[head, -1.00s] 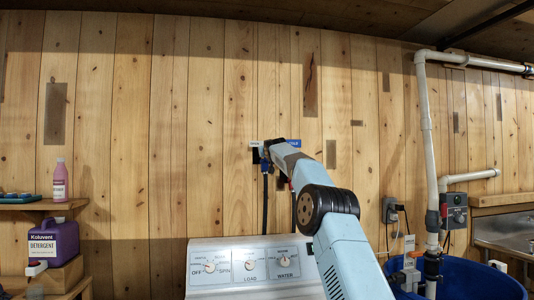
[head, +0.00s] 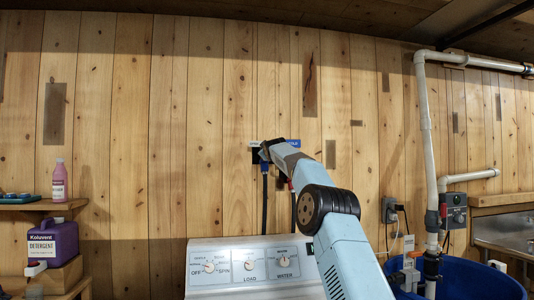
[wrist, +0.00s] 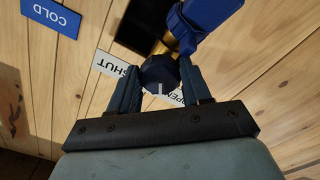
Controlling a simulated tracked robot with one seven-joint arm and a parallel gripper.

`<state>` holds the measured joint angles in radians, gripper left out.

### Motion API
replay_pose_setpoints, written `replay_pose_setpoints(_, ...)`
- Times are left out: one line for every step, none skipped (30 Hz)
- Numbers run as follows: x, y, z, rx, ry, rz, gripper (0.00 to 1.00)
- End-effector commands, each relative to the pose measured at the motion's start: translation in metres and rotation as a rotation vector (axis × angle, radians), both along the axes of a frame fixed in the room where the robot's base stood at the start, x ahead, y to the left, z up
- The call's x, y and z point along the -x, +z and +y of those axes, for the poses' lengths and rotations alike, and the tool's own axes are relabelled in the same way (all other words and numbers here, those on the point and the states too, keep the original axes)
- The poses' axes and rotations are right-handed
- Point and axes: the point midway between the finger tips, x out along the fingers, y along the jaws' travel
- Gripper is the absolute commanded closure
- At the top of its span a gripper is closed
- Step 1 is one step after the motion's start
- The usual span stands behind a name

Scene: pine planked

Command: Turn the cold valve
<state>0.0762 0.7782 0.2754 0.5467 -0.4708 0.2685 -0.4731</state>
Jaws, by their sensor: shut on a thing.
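The cold valve's dark blue knob (wrist: 160,74) sits on a brass stem at the wall in the wrist view. A white mark shows on its near edge. My gripper (wrist: 159,80) is shut on the knob, one finger on each side. A blue COLD sign (wrist: 50,17) is at the upper left, upside down in this view. A white SHUT label (wrist: 112,64) is left of the knob, and an OPEN label (wrist: 177,97) is partly hidden by a finger. In the head view my arm reaches to the wall above the washer, and the knob is hidden behind my gripper.
The white washer panel (head: 252,265) stands below my arm. White pipes (head: 425,120) and a blue tub (head: 470,278) are at the right.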

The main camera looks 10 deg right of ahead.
Motion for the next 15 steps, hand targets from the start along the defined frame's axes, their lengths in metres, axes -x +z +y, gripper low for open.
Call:
replay_pose_setpoints(-0.0005, -0.0016, 0.0026, 0.001, 0.003, 0.003, 0.82)
replay_pose_setpoints(-0.0005, -0.0016, 0.0027, 0.002, 0.003, 0.003, 0.82)
replay_pose_setpoints(-0.0005, -0.0016, 0.0027, 0.002, 0.003, 0.003, 0.82)
replay_pose_setpoints(-0.0005, -0.0017, 0.0028, 0.002, 0.003, 0.003, 0.82)
replay_pose_setpoints(-0.0006, -0.0018, 0.0028, 0.002, 0.003, 0.003, 0.82)
replay_pose_setpoints(-0.0006, -0.0018, 0.0029, 0.002, 0.004, 0.003, 0.82)
replay_pose_setpoints(-0.0006, -0.0018, 0.0031, 0.001, 0.004, 0.003, 0.82)
replay_pose_setpoints(-0.0006, -0.0019, 0.003, 0.001, 0.004, 0.003, 0.82)
replay_pose_setpoints(-0.0006, -0.002, 0.0031, 0.001, 0.004, 0.003, 0.82)
replay_pose_setpoints(-0.0006, -0.002, 0.0032, 0.001, 0.004, 0.003, 0.82)
replay_pose_setpoints(-0.0006, -0.002, 0.0033, 0.001, 0.004, 0.003, 0.51)
replay_pose_setpoints(-0.0007, -0.0021, 0.0032, 0.001, 0.004, 0.003, 0.47)
replay_pose_setpoints(-0.0007, -0.0021, 0.0031, 0.001, 0.004, 0.003, 0.44)
replay_pose_setpoints(-0.0006, -0.002, 0.0029, 0.001, 0.004, 0.003, 0.42)
replay_pose_setpoints(-0.0006, -0.0018, 0.0026, 0.001, 0.003, 0.003, 0.38)
